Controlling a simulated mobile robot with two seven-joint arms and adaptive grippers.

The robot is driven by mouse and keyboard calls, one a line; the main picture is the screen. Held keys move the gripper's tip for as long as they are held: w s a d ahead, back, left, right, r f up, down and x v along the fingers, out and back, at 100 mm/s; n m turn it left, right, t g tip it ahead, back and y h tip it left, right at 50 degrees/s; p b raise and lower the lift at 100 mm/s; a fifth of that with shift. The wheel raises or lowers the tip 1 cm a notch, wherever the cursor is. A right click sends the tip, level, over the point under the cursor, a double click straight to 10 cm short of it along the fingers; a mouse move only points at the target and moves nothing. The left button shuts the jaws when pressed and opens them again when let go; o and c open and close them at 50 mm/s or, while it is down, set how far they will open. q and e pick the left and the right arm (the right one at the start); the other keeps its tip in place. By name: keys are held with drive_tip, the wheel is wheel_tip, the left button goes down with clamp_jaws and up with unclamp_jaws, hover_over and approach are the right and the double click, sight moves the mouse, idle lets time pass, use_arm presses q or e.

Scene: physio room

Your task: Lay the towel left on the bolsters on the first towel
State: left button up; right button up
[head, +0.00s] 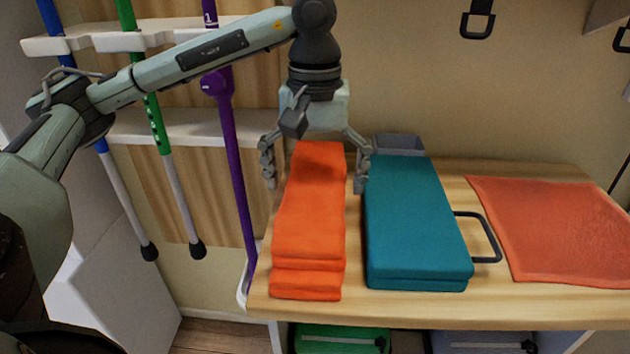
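A bright orange folded towel (309,225) lies lengthwise near the left end of the wooden table, with layered folds at its front edge. I cannot tell what lies under it. Beside it on the right is a teal padded block (415,230), perhaps a bolster. A flat red-orange cloth (555,228), likely another towel, lies spread at the table's right. My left gripper (314,187) points down over the far part of the folded towel. Its fingers are wide apart, one at each side of the towel, with nothing visibly gripped. My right gripper is not in view.
The wooden table (420,308) is bare along its front strip. A grey bin (399,145) stands behind the teal block, and a dark handle (480,238) sticks out at its right. Blue, green and purple (235,165) poles stand in a rack at left.

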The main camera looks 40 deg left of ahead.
sight(316, 181)
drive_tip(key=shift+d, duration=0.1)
use_arm(q)
drive_tip(key=shift+r, duration=0.25)
wheel_tip(316, 181, up, 7)
drive_tip(key=shift+r+p, duration=0.1)
drive_tip(key=shift+p, duration=0.65)
wheel_tip(316, 181, up, 5)
drive_tip(key=shift+f+p, duration=0.2)
drive_tip(key=shift+p, duration=0.7)
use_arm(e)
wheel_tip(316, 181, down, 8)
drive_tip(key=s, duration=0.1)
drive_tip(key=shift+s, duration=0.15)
